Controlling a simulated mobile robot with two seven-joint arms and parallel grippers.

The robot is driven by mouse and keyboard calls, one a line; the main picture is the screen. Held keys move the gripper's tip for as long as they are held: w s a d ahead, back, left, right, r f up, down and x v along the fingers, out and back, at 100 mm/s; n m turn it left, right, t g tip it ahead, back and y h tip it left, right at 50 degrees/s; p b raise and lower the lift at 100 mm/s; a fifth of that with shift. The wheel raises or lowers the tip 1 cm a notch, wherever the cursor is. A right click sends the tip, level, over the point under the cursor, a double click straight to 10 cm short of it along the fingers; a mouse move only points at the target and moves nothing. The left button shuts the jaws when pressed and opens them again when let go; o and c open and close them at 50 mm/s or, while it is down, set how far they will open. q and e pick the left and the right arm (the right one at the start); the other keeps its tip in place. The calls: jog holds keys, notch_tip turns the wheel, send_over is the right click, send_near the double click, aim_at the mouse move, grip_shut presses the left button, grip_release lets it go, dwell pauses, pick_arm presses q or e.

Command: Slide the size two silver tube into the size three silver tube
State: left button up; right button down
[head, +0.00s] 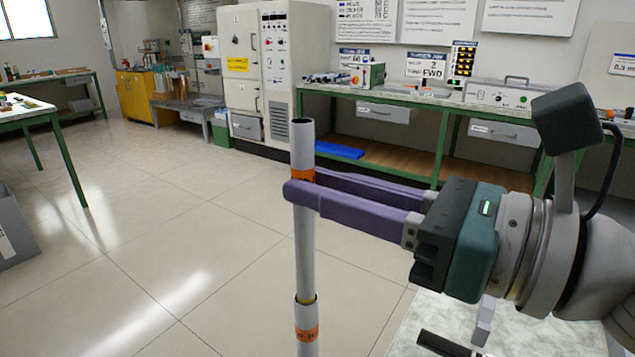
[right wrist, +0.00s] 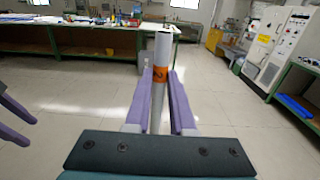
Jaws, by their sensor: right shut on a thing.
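My right gripper (head: 302,192) is shut on the thinner silver tube (head: 304,250), presumably size two, just below its orange band; the band also shows in the right wrist view (right wrist: 160,74). The tube stands nearly upright. Its lower end meets the mouth of a wider silver tube (head: 307,312), presumably size three, which also has an orange band. The tubes look in line; how deep the thinner one sits inside cannot be told. The wider tube's bottom is out of view. My left gripper (right wrist: 28,130) shows partly at the left of the right wrist view, fingers apart, nothing visible between them.
A pale tabletop (head: 435,325) lies at the lower right. A green-framed workbench (head: 440,105) and a grey machine cabinet (head: 240,60) stand at the back. A green-legged table (head: 60,145) and a grey bin (head: 15,235) are at the left. Open floor lies between.

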jog(key=shift+f, duration=0.2)
jog(key=c, duration=0.7)
grip_release()
jog(key=b+v, duration=0.1)
jog(key=v, duration=0.9)
jog(key=shift+r+b, duration=0.1)
jog(key=shift+b, duration=0.2)
